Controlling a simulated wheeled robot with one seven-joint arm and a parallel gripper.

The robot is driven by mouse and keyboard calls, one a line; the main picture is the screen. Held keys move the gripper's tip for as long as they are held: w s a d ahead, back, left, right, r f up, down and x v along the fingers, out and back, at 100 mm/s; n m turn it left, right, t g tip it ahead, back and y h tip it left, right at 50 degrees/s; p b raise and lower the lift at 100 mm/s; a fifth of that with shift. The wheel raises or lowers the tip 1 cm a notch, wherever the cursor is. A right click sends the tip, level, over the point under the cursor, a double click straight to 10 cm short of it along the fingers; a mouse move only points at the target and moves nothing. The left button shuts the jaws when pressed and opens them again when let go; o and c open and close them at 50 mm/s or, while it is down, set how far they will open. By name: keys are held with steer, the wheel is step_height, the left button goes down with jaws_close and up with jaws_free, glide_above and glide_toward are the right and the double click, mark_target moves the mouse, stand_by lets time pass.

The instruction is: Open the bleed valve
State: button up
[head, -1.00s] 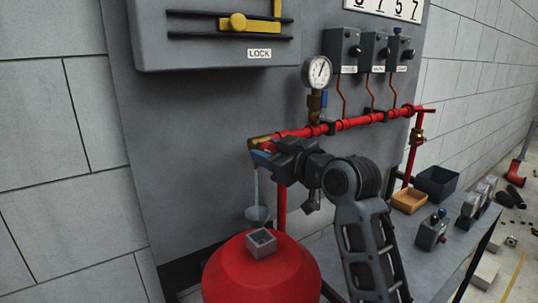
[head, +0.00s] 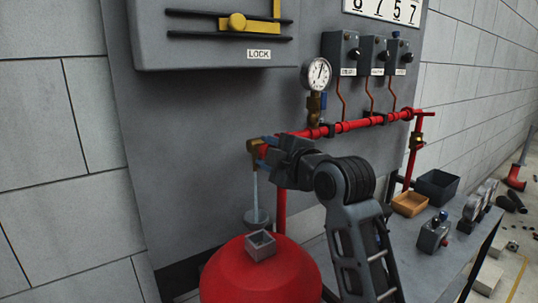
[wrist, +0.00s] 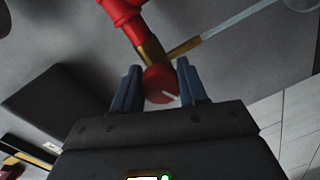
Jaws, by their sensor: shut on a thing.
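The bleed valve is a brass fitting (head: 253,146) at the left end of the red pipe, with a round red knob (wrist: 159,84) that carries a white mark. A thin pale stream (head: 255,185) runs down from its spout into a grey cup (head: 256,218). The wrist view also shows the stream (wrist: 235,20) leaving the brass spout (wrist: 184,47). My gripper (wrist: 157,76) is shut on the red knob, with a blue finger on each side. In the head view my gripper (head: 263,154) hides part of the valve and pipe end.
A red tank (head: 262,275) with a small grey open box (head: 260,245) on top stands below. A pressure gauge (head: 316,74) rises from the red pipe (head: 360,124). An orange tray (head: 409,204) and a dark bin (head: 437,186) sit on the bench at right.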

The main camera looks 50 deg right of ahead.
steer(key=n, duration=0.6)
steer(key=shift+h+b, duration=0.3)
steer(key=shift+b, duration=0.1)
stand_by(0.3)
steer(key=o, duration=1)
steer(key=shift+o, duration=0.2)
steer(key=p+v, duration=0.3)
steer(key=v, duration=0.4)
steer(key=shift+s, duration=0.35)
steer(key=shift+a, duration=0.15)
